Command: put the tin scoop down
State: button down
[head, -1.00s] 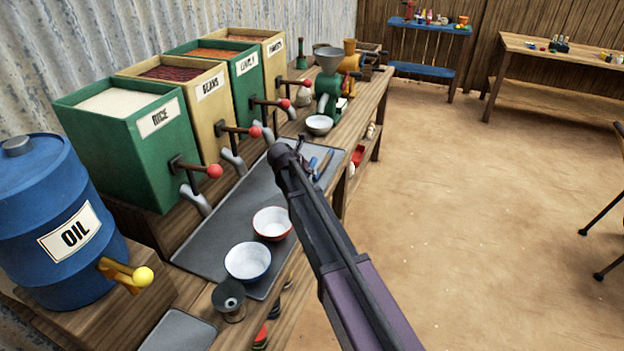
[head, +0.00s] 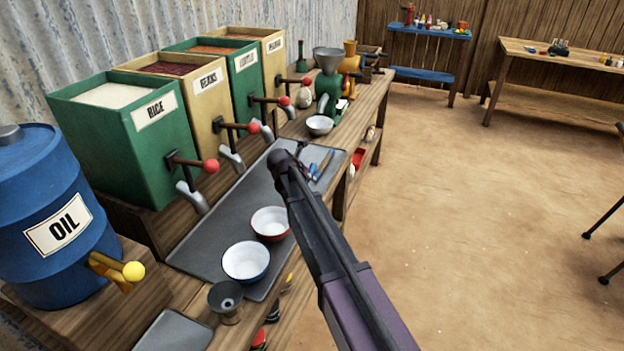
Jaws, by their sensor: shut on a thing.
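My arm reaches from the lower right over the dark grey mat (head: 215,233) on the stall counter. My gripper (head: 312,170) shows only in part, small and dark, just right of the arm's end, low over the far part of the mat. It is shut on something. The tin scoop cannot be made out clearly; my arm and gripper hide most of that spot. Small blue and tan pieces (head: 325,164) show beside the gripper, and I cannot tell whether they belong to the scoop or touch the mat.
A red-rimmed bowl (head: 270,223) and a blue-rimmed bowl (head: 246,262) stand on the near mat, beside a grey metal funnel-like cup (head: 226,300). Bins with red-knobbed levers, including rice (head: 130,140), line the left. A white bowl (head: 320,125) and green grinder (head: 328,80) stand beyond.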

jog(key=shift+f, duration=0.15)
jog(key=c, duration=0.5)
grip_release()
jog(key=shift+r, duration=0.2)
jog(key=shift+p+v, duration=0.95)
jog(key=shift+v, duration=0.2)
jog(key=shift+p+v, duration=1.85)
jog(key=shift+v, duration=0.75)
